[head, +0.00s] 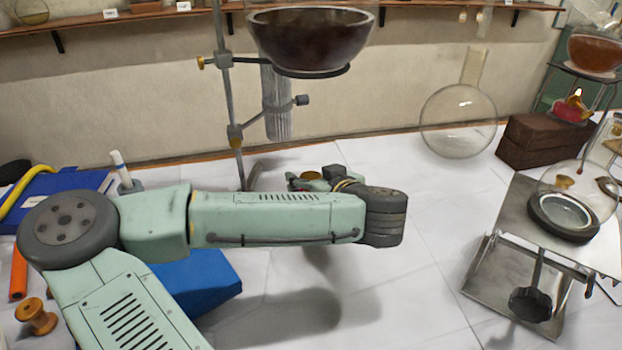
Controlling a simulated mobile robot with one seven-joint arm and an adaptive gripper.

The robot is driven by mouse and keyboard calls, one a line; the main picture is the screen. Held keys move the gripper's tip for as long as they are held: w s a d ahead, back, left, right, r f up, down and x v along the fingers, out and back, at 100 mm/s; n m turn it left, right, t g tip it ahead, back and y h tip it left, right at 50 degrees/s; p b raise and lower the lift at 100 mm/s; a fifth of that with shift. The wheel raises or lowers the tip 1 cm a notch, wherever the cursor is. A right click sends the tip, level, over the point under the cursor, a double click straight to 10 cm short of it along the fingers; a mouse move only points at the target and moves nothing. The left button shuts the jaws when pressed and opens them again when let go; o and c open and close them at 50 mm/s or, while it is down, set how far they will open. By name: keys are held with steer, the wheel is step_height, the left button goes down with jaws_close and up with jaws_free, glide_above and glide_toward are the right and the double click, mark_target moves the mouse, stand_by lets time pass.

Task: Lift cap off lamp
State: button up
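My gripper (312,179) is only partly in view behind my arm, near the base of the metal stand at the middle of the bench. Its fingers are mostly hidden, so I cannot see whether they are open or shut. A small reddish spot shows beside it. I cannot make out a lamp or a cap there.
A metal stand (228,90) holds a dark bowl (312,38) above my arm. A round glass flask (459,121) and dark brown blocks (545,141) stand at the back right. A lab jack (520,265) stands at right. The white bench front centre is clear.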

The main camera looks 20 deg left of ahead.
steer(key=c, duration=1.1)
steer(key=shift+r, duration=0.1)
steer(key=shift+c, duration=0.2)
